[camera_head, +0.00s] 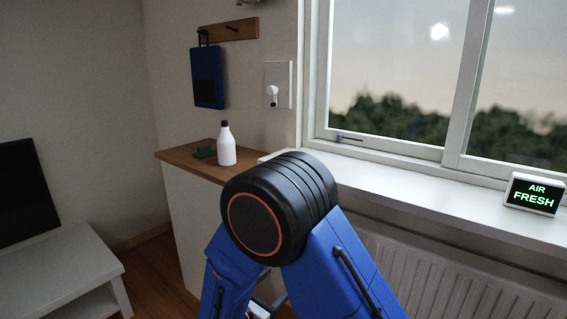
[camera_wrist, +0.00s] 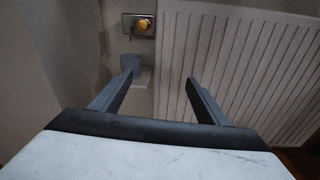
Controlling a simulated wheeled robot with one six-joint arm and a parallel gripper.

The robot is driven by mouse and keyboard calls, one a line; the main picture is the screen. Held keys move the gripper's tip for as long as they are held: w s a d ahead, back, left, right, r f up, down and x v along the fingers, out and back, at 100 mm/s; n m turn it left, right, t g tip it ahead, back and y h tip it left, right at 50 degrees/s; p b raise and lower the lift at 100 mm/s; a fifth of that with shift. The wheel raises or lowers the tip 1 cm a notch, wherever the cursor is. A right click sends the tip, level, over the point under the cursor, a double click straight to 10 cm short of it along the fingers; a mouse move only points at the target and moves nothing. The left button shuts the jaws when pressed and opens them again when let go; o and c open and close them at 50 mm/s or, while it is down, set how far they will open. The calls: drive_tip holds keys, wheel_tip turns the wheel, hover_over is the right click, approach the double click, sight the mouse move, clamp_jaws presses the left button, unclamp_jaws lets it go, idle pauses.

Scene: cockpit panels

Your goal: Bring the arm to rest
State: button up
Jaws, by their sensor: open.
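My arm rises in the lower middle of the head view, folded at a large black elbow joint (camera_head: 280,208) with blue links running down on both sides. The joint stands in front of the near part of the counter and window sill. My gripper (camera_wrist: 160,77) shows in the wrist view with its two dark fingers apart and nothing held between them. It points toward the wall beside the radiator. In the head view the gripper cannot be made out clearly behind the links.
A white radiator (camera_wrist: 245,60) fills the right of the wrist view. A wall plate with a yellowish knob (camera_wrist: 144,26) is at the top. In the head view, a white bottle (camera_head: 226,146) stands on the wooden counter (camera_head: 180,155). A lit display (camera_head: 533,194) stands on the sill.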

drive_tip(key=s+d+r+m+g, duration=0.3)
drive_tip(key=d+r+m+g, duration=0.1)
drive_tip(key=d, duration=0.5)
drive_tip(key=s+d+r+m+g+h, duration=0.1)
drive_tip(key=s+d+r+m+g, duration=0.3)
drive_tip(key=d, duration=0.5)
drive_tip(key=s+d+r+m+g, duration=0.3)
drive_tip(key=d+m, duration=0.2)
drive_tip(key=d, duration=0.4)
drive_tip(key=s+d+r+m+y, duration=0.1)
drive_tip(key=s+r+m+y, duration=0.1)
drive_tip(key=s+m, duration=0.3)
drive_tip(key=s+d+r+m+t+y, duration=0.1)
drive_tip(key=s+d+r+m+y, duration=0.1)
drive_tip(key=s+m+y, duration=0.3)
drive_tip(key=s+d+r+m+y, duration=0.1)
drive_tip(key=s+r+m+y, duration=0.1)
drive_tip(key=s+m, duration=0.3)
drive_tip(key=s+y, duration=0.1)
drive_tip(key=s, duration=0.3)
drive_tip(key=shift+s+d+r+t+y, duration=0.2)
drive_tip(key=shift+s+r+t+y, duration=0.1)
drive_tip(key=shift+s, duration=0.05)
